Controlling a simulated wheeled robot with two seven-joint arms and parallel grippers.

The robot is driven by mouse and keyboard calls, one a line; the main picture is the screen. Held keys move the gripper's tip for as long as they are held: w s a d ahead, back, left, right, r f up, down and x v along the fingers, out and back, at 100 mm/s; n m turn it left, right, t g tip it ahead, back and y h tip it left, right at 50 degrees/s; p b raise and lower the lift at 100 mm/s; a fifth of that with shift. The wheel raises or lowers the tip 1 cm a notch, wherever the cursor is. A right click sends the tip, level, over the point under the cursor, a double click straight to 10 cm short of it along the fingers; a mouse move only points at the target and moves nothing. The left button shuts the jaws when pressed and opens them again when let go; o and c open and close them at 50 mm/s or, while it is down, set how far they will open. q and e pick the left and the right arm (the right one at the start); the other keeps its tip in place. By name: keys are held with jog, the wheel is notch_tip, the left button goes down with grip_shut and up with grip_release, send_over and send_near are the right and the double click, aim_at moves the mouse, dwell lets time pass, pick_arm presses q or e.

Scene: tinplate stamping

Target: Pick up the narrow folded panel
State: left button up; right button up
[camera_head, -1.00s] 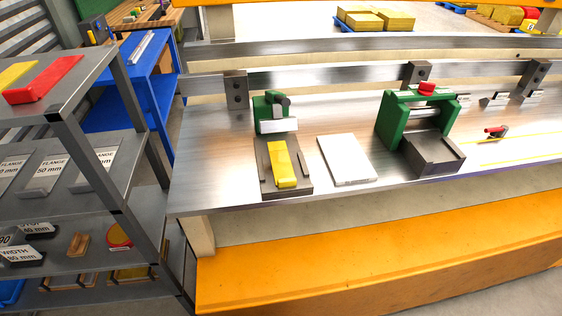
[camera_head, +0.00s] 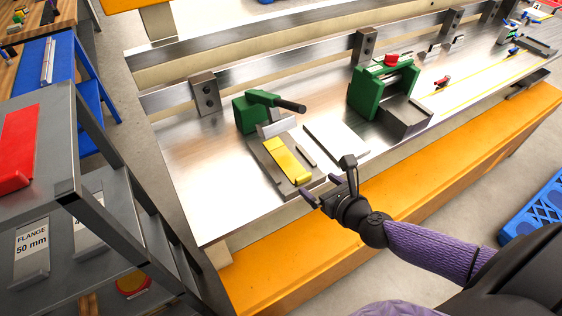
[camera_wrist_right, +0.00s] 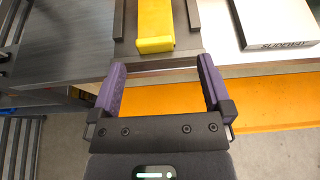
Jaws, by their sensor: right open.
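The narrow folded panel (camera_head: 288,160) is a yellow strip lying in the dark bed of a small green machine (camera_head: 262,112). In the right wrist view the panel (camera_wrist_right: 155,22) has a folded near end and lies just beyond the fingers. My right gripper (camera_head: 325,190) is open and empty at the bench's front edge, close to the panel's near end and apart from it. In the wrist view, its two purple fingers (camera_wrist_right: 161,80) are spread wider than the panel. My left gripper is not in view.
A white slab (camera_head: 336,143) lies right of the panel; its wrist-view edge reads SLIDEWAY (camera_wrist_right: 285,44). A second green machine (camera_head: 385,90) with a red knob stands farther right. A grey shelf rack (camera_head: 60,150) is at left. The bench's left end (camera_head: 195,180) is clear.

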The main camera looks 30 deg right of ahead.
aim_at(304, 177)
jog(key=x, duration=0.2)
jog(key=b+x, duration=0.1)
jog(key=x, duration=0.3)
jog(key=shift+w+a+f, duration=0.1)
jog(key=shift+w+a, duration=0.15)
jog(key=shift+a, duration=0.1)
jog(key=c, duration=1.3)
